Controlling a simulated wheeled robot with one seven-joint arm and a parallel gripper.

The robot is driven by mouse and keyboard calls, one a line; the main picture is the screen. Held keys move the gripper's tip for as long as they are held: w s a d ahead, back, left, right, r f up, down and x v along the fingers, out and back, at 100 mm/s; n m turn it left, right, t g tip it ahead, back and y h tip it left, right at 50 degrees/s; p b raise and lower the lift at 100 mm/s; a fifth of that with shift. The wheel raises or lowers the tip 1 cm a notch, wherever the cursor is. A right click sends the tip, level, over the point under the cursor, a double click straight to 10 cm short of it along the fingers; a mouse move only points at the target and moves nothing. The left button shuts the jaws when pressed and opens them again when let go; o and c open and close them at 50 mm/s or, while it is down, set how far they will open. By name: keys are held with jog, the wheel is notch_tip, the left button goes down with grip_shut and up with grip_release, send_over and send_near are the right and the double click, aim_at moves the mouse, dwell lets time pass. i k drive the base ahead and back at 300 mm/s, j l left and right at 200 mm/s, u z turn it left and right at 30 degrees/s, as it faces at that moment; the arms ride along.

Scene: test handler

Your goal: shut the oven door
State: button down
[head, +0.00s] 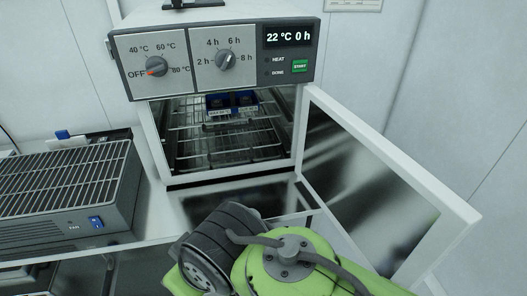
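The oven (220,58) stands at the back centre, with a control panel of two knobs, a display and a green button. Its door (375,185) is hinged at the right side and stands wide open toward me, with a white frame and a dark glossy pane. Inside the oven, a blue holder (232,106) with dark round items sits on a wire rack (240,142). My green and black arm shows at the bottom centre, in front of the oven opening and left of the door's outer edge. My gripper's fingers cannot be made out.
A fan unit (68,190) with a grille top and a blue switch stands on the left. The white bench (160,205) runs beneath the fan and oven. A pale panelled wall is behind and to the right. Floor space to the right of the door looks clear.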

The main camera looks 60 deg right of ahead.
aim_at(401, 222)
jog(key=k+l+u, duration=0.15)
jog(key=u, duration=0.3)
jog(key=k+u, duration=0.25)
jog(key=u, duration=0.2)
jog(key=k+u, duration=0.25)
jog(key=u, duration=0.2)
jog(key=k+u, duration=0.45)
jog(key=k, duration=0.45)
jog(key=k+z, duration=0.2)
jog(key=z, duration=0.3)
jog(key=k+l+z, duration=0.15)
jog(key=z, duration=0.35)
jog(key=l+z, duration=0.15)
jog(key=z, duration=0.6)
jog(key=k+u, duration=0.2)
jog(key=u, duration=0.3)
jog(key=k+j+u, duration=0.2)
jog(key=u, duration=0.3)
jog(key=k+j+u, duration=0.2)
jog(key=u, duration=0.25)
